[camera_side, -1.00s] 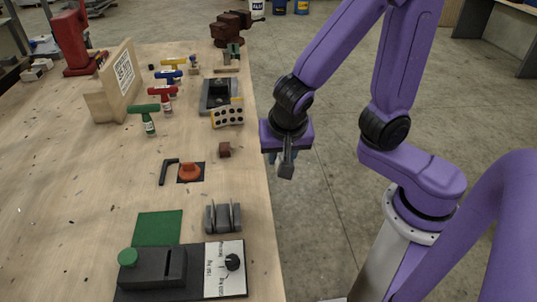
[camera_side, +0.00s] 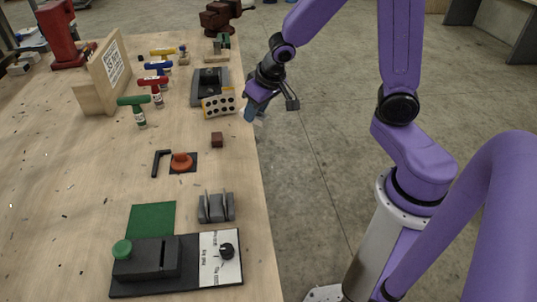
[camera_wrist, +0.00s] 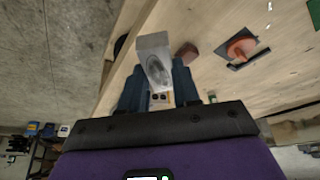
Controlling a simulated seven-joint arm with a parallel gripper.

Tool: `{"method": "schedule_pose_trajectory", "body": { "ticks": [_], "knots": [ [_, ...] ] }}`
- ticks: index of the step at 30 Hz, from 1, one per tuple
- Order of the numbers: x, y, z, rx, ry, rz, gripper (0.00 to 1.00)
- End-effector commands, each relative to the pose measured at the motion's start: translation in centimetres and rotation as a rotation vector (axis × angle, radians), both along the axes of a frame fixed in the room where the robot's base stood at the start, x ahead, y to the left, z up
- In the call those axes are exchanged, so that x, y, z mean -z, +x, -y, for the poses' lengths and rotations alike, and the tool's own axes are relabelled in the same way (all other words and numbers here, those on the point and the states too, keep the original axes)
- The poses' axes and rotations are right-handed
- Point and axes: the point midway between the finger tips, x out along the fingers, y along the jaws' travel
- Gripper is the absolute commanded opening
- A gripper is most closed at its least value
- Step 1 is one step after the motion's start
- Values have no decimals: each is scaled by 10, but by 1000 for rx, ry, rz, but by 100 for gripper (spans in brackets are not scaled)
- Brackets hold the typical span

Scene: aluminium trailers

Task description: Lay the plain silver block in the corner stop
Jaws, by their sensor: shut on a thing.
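My gripper (camera_side: 252,112) is near the right edge of the table in the side view, beside the plate with black holes. In the wrist view its two blue fingers (camera_wrist: 156,80) are shut on the silver block (camera_wrist: 152,46), which has a darker oval marking on the face towards the camera. In the side view only a pale bit of the block (camera_side: 258,121) shows by the fingers. The black L-shaped corner stop (camera_side: 156,163) lies on the table further left and nearer the camera, and looks empty.
An orange knob (camera_side: 181,161) on a dark square sits right beside the corner stop. A small brown block (camera_side: 217,139) lies between it and my gripper. T-handled tools (camera_side: 135,108) and a wooden stand (camera_side: 104,77) are farther back. Bare wood lies left of the stop.

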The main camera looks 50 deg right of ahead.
Motion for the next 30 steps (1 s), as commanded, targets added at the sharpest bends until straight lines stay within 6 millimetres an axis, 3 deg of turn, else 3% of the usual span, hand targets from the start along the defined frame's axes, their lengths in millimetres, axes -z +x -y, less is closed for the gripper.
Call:
{"method": "schedule_pose_trajectory", "body": {
  "ticks": [8,13,21,30],
  "knots": [
    [0,8,8,-35,0,-1,0],
    [0,29,-7,14,1,-11,0],
    [4,92,-67,235,1,-35,0],
    [15,144,-145,513,-3,-31,0]
  ]
}}
